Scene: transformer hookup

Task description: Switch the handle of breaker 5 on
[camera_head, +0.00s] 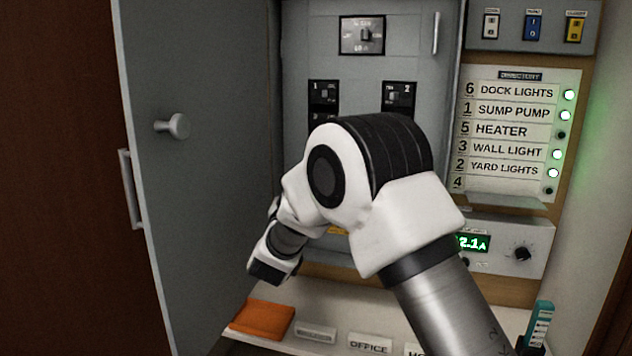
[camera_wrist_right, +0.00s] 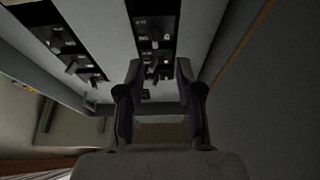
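The open grey breaker panel (camera_head: 300,45) shows two upper breakers, labelled 1 (camera_head: 323,93) and 2 (camera_head: 399,96). My right arm hides the breakers below them in the head view, so I cannot see breaker 5 there. The directory (camera_head: 518,130) lists 5 as HEATER, and its lamp (camera_head: 561,135) is dark. In the right wrist view my right gripper (camera_wrist_right: 158,70) is open, its fingers apart in front of a dark column of breakers (camera_wrist_right: 154,32). A second column (camera_wrist_right: 62,45) lies to its left. Breaker numbers are unreadable there, and contact is unclear. My left gripper is not in view.
The cabinet door (camera_head: 205,130) stands open at left, with a round knob (camera_head: 175,126). A main switch (camera_head: 362,35) sits above. A meter box (camera_head: 500,246) is at right. An orange item (camera_head: 262,318) lies on the ledge below. A teal-topped item (camera_head: 541,318) stands at lower right.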

